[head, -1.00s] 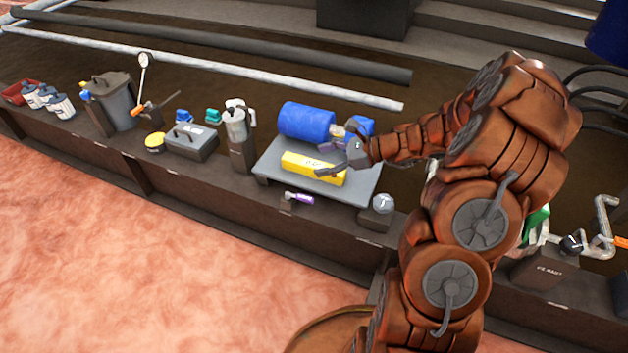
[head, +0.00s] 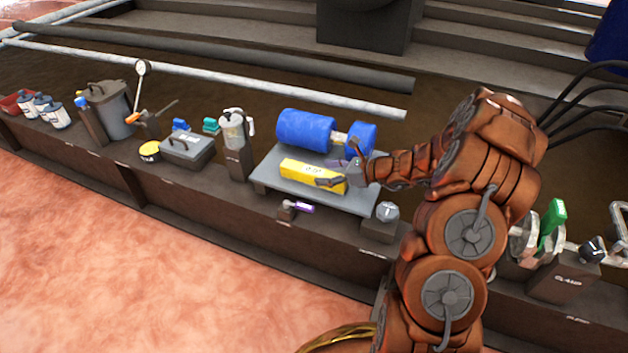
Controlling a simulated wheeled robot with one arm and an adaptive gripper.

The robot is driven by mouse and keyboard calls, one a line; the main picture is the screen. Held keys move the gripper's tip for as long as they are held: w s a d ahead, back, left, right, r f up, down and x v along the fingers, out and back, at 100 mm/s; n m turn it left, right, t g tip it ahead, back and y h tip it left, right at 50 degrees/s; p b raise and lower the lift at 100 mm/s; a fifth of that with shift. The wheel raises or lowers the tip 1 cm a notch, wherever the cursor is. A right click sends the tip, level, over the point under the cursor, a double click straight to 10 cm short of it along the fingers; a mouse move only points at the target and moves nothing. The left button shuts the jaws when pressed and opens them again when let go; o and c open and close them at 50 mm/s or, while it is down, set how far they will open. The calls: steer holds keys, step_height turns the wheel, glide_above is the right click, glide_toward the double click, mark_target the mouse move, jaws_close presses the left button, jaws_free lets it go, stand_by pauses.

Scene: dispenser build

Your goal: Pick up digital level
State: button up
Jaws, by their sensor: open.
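The digital level is most likely the yellow bar (head: 300,171) with small dark markings, lying on a grey raised plate (head: 268,178) in the head view. My gripper (head: 328,172) is open at the right end of the yellow bar. One finger shows over or in front of that end and the other reaches behind it. I cannot tell whether the fingers touch the bar.
A blue cylinder pair (head: 305,131) lies just behind the bar. A small purple-ended tool (head: 304,208) and a round gauge (head: 387,212) stand in front. A metal jug (head: 233,130) and a grey case (head: 186,148) are to the left.

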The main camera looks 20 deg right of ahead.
steer(key=shift+x, duration=0.95)
jaws_close()
steer(key=shift+r, duration=0.1)
